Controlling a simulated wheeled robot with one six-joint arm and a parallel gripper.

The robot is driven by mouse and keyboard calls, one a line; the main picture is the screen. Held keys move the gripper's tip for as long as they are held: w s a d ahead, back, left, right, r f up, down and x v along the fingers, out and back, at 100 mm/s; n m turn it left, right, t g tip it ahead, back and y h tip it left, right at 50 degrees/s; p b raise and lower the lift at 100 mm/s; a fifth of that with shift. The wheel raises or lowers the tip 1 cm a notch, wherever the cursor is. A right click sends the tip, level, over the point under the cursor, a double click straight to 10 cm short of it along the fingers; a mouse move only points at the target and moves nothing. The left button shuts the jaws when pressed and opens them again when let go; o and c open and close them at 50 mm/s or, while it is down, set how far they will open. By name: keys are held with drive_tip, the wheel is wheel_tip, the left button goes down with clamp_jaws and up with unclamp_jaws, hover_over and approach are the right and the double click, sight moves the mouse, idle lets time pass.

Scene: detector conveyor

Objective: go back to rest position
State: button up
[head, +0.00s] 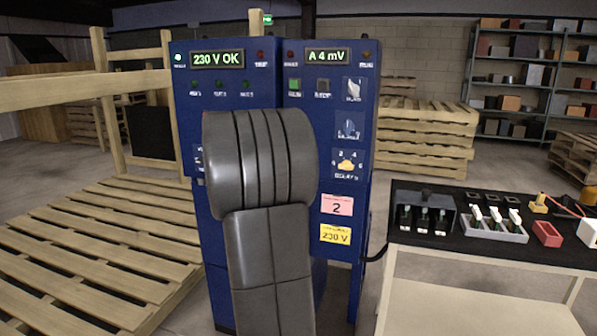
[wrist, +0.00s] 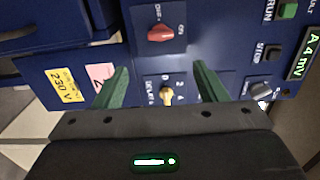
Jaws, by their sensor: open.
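My gripper (wrist: 159,66) is open and empty in the wrist view, its two green fingers apart in front of a blue panel. A yellow knob (wrist: 167,95) shows between the fingers, near their base; I cannot tell how far off it is. A red knob (wrist: 161,33) lies beyond the fingertips. In the head view my grey arm stands in front of the blue cabinet (head: 223,100) and hides its middle; my gripper does not show there. The yellow knob also shows in the head view (head: 347,164), right of my arm.
The cabinet displays read "230 V OK" (head: 217,58) and "A 4 mV" (head: 327,56). A black-topped bench (head: 470,255) with trays and small parts stands at right. Wooden pallets (head: 85,250) lie at left, and more pallets (head: 425,140) are stacked behind.

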drive_tip(key=w+d+n+p, duration=0.3)
drive_tip(key=w+n+p, duration=0.9)
drive_tip(key=n+p, duration=0.3)
drive_tip(key=shift+w+d+r+n, duration=0.25)
drive_tip(key=shift+d+n, duration=0.05)
drive_tip(key=shift+n, duration=1.3)
